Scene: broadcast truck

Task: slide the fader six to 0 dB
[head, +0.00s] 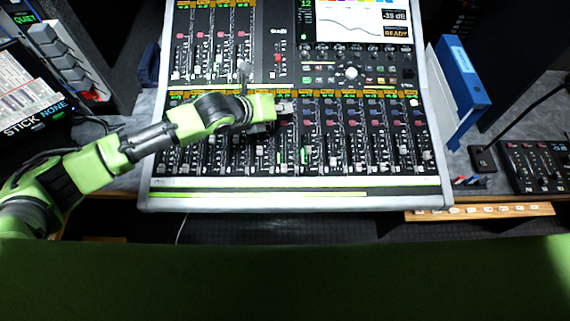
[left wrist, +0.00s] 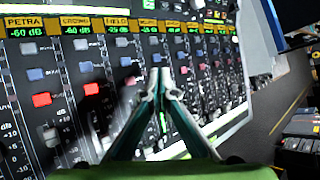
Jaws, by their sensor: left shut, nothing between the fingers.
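The mixing console (head: 300,182) fills the middle of the head view, with a lower bank of fader strips under orange and green labels. My left gripper (head: 288,107) is over the upper middle of that bank, shut and empty. In the left wrist view its fingertips (left wrist: 161,78) meet in front of the strips. Labels there read PETRA (left wrist: 20,23), CROWD (left wrist: 75,22) and FIELD (left wrist: 117,22), the first two with -60 dB. A pale fader cap (left wrist: 50,136) shows at lower left. I cannot tell which strip is fader six; my gripper hides part of the bank. My right gripper is not in view.
A screen (head: 362,20) sits at the console's top. A blue binder (head: 460,85) stands at its right, beside a small black control box (head: 538,165). A wooden strip (head: 480,211) lies at the lower right.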

